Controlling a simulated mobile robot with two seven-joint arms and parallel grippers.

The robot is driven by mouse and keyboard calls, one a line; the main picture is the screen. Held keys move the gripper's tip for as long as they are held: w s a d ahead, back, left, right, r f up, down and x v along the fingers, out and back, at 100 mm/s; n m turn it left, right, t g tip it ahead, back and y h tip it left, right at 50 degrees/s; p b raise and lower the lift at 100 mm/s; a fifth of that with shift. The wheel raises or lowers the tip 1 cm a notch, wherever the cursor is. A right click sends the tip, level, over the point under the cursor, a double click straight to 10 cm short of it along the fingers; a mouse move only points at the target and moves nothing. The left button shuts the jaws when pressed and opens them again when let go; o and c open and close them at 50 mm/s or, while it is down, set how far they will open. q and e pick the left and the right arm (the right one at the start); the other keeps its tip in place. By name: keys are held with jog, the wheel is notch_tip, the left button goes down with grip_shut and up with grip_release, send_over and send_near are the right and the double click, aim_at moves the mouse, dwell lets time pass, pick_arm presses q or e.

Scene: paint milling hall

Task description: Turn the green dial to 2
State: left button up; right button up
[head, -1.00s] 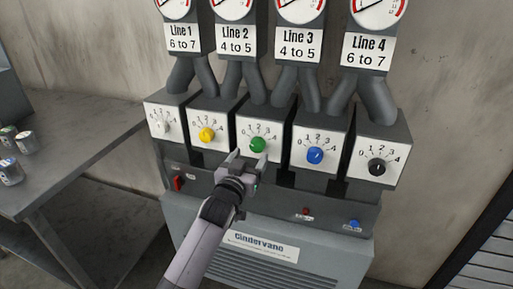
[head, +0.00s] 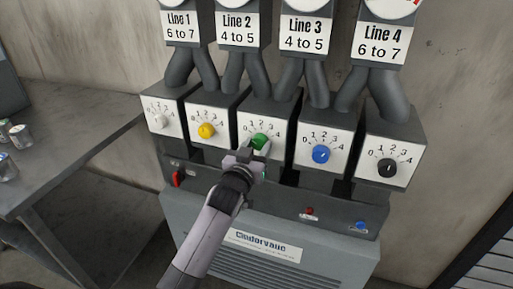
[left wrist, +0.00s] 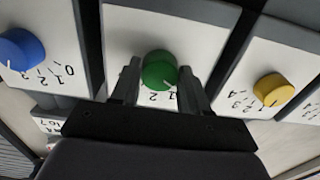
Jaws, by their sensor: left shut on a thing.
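The green dial (head: 259,140) sits on the middle white panel of the machine, with a printed scale from 0 to 4 around it. My left gripper (head: 255,147) is at the dial, its fingers on either side of it and shut on it. In the left wrist view the green dial (left wrist: 159,70) shows between the two fingers (left wrist: 157,85), and the scale appears upside down. The fingers and their base hide part of the scale, and I cannot tell which number the dial points to. My right gripper is not in view.
A yellow dial (head: 206,130) and a white dial (head: 161,121) are to the left. A blue dial (head: 321,154) and a black dial (head: 387,168) are to the right. A red switch (head: 177,178) is below. A metal table (head: 75,140) stands at left.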

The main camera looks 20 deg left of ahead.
pick_arm(q)
jog(key=shift+m, duration=0.3)
jog(key=shift+m+p, duration=0.35)
jog(key=shift+m, duration=0.55)
jog(key=m, duration=0.2)
jog(key=shift+m, duration=0.3)
jog(key=m, duration=0.3)
jog(key=shift+a+m+p, duration=0.1)
jog(key=shift+m+p, duration=0.2)
jog(key=shift+p, duration=0.1)
jog(key=shift+r+m, duration=0.1)
jog(key=shift+m, duration=1.4)
jog(key=o, duration=1.1)
jog(key=shift+w, duration=0.1)
jog(key=shift+c, duration=0.2)
